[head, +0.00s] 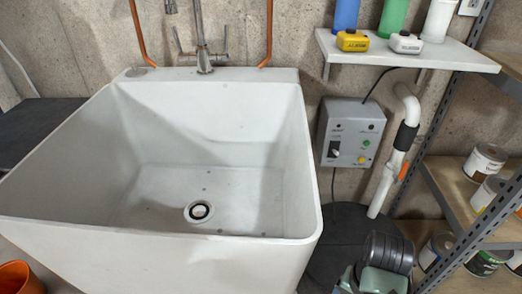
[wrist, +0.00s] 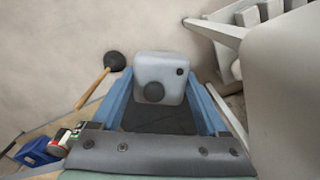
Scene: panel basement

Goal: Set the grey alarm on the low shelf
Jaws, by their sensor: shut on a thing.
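In the wrist view my gripper (wrist: 156,98) is shut on a pale grey, rounded box with a dark round knob and a small dark dot, which appears to be the grey alarm (wrist: 173,67). The blue fingers lie on either side of it. No lettering shows on the face in view. In the head view my fingers and the held alarm are hidden; only my arm shows at the bottom right. The rack at the right has a middle shelf board (head: 446,186) and a lower shelf board (head: 462,282), both with paint cans. I cannot tell which is the low shelf.
A wall shelf (head: 462,54) holds a yellow alarm (head: 352,41), a whitish alarm (head: 405,43) and bottles. A large sink (head: 270,170) fills the left. A control box (head: 350,133) and a white pipe (head: 387,180) are on the wall. A plunger (wrist: 114,62) shows in the wrist view.

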